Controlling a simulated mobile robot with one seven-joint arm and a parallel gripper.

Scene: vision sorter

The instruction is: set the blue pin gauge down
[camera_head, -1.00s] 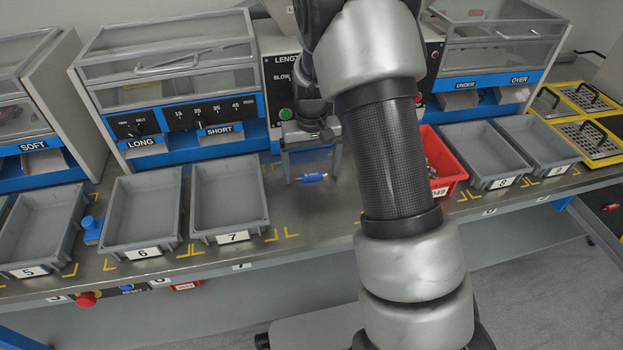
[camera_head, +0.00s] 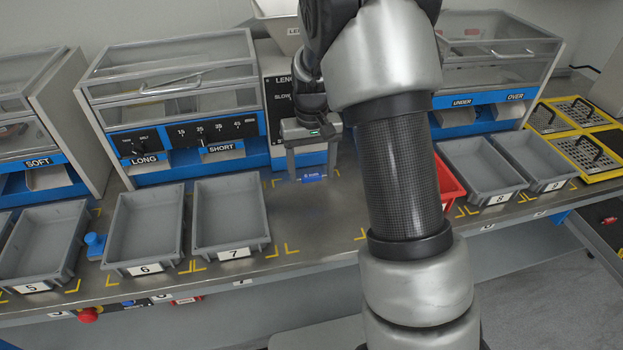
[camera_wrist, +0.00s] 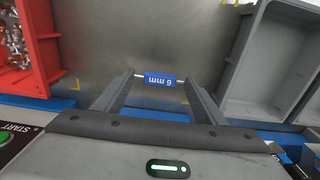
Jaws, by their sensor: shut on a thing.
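The blue pin gauge (camera_head: 312,178) has a blue middle and thin metal ends. In the wrist view it (camera_wrist: 160,80) reads "6 mm" and lies crosswise between the fingertips. My gripper (camera_head: 312,177) points down over the metal bench and is shut on the gauge's two ends. In the wrist view the fingers of my gripper (camera_wrist: 160,82) meet the pin ends left and right. The gauge is low over the bench, in front of the grey machine with the "LENGTH" label. I cannot tell whether a gap is left beneath it.
Grey bin 7 (camera_head: 268,225) stands left of the gripper, with bin 6 (camera_head: 106,235) beyond it. A red bin (camera_head: 453,192) stands to the right, partly behind my arm. It holds small metal parts in the wrist view. Bare bench (camera_head: 320,215) with yellow corner marks lies between.

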